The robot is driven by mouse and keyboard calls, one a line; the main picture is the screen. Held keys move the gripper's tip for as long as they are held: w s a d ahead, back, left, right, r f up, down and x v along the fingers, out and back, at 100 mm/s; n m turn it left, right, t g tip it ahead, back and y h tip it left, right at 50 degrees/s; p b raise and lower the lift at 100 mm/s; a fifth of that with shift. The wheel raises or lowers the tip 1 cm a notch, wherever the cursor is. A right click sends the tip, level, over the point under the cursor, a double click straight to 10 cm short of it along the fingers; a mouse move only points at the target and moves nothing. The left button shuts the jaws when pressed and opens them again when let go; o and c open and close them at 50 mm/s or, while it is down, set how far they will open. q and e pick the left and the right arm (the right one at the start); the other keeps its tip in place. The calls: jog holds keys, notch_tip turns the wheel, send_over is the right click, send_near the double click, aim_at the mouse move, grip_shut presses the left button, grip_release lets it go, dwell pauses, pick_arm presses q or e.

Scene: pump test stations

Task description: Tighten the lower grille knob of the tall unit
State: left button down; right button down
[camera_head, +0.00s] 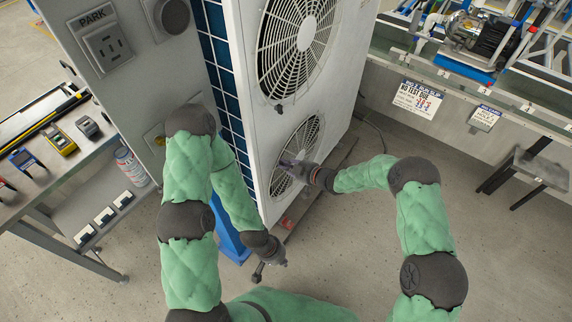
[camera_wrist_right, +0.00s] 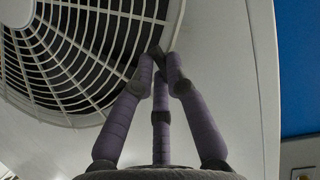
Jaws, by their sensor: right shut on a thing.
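The tall unit (camera_head: 232,60) is a white cabinet with an upper round grille (camera_head: 300,40) and a lower round grille (camera_head: 305,145). The knob's turn cannot be told. A dark upper grille knob (camera_head: 279,108) shows below the upper grille. My left gripper (camera_head: 268,271) hangs low in front of the unit, apart from it; its opening is unclear.
A test tank (camera_head: 440,115) with signs runs along the right. The floor (camera_head: 350,260) in front is clear.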

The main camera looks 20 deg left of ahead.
jog(key=shift+m+g, duration=0.3)
dwell(0.4)
jog(key=c, duration=1.5)
grip_release()
jog(key=v, duration=1.2)
jog(key=shift+s, duration=0.1)
jog(key=shift+f, duration=0.1)
